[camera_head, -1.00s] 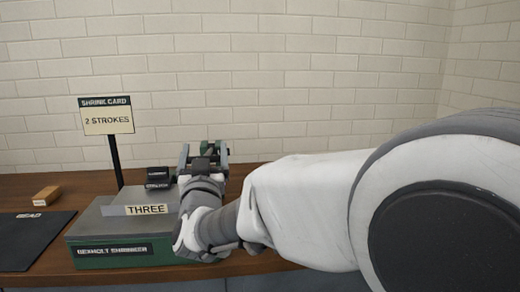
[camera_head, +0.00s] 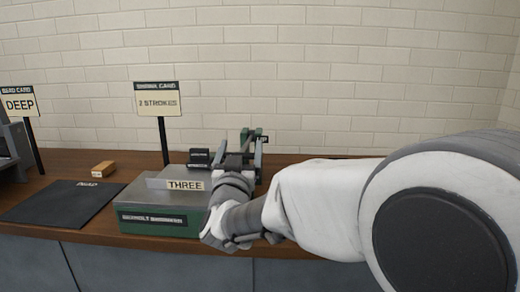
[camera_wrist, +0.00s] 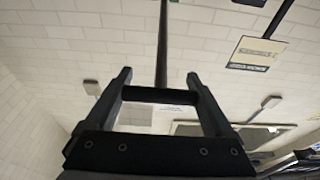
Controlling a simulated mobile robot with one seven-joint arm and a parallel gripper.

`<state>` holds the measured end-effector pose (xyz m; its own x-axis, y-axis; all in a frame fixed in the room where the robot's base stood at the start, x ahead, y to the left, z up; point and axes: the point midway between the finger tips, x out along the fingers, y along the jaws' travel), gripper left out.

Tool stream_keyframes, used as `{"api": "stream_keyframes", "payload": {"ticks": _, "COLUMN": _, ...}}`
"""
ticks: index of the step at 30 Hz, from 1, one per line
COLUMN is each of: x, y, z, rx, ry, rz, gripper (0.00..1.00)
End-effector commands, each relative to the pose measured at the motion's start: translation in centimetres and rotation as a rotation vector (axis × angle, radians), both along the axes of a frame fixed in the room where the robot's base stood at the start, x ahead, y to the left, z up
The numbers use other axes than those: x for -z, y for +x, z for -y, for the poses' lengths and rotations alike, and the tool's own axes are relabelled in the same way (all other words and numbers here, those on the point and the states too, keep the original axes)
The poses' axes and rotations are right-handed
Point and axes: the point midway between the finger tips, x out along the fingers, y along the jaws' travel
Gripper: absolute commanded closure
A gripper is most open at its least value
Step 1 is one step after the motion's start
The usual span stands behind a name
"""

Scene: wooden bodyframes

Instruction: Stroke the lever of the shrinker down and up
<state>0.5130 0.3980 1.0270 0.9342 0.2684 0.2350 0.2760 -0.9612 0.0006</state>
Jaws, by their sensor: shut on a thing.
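The shrinker (camera_head: 160,220) is a green-and-grey box labelled "BEXHOLT SHRINKER" on the bench, with a "THREE" plate on top. My gripper (camera_head: 238,157) is at its right side, fingers pointing up and away. In the wrist view my gripper (camera_wrist: 158,82) is shut on the lever's dark round grip (camera_wrist: 160,96), which lies crosswise between the fingers. A dark rod (camera_wrist: 163,45) rises beyond the grip. A green part (camera_head: 245,135) shows behind the fingers. My wrist and arm hide the shrinker's right side and most of the lever.
A shrink card (camera_head: 157,104) reading "2 STROKES" stands on a post behind the shrinker. A small black block (camera_head: 199,158) sits near the post. A dark mat (camera_head: 65,201), an orange-brown block (camera_head: 103,168) and a "DEEP" card (camera_head: 19,104) are at left. A brick wall is behind.

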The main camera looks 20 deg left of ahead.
Motion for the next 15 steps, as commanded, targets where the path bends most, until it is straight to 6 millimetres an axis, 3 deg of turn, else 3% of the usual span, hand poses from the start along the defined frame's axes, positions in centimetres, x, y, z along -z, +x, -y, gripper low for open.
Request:
{"api": "stream_keyframes", "payload": {"ticks": 6, "x": 0.13, "y": -0.13, "z": -0.07, "rx": -0.002, "ry": -0.001, "rz": -0.003, "gripper": 1.00}}
{"api": "stream_keyframes", "payload": {"ticks": 7, "x": 0.13, "y": -0.13, "z": -0.07, "rx": -0.002, "ry": -0.001, "rz": -0.003, "gripper": 0.07}}
{"api": "stream_keyframes", "payload": {"ticks": 9, "x": 0.10, "y": -0.11, "z": -0.07, "rx": -0.002, "ry": -0.001, "rz": -0.003, "gripper": 0.00}}
{"api": "stream_keyframes", "payload": {"ticks": 15, "x": 0.07, "y": -0.07, "z": -0.02, "rx": -0.001, "ry": -0.001, "rz": -0.002, "gripper": 0.00}}
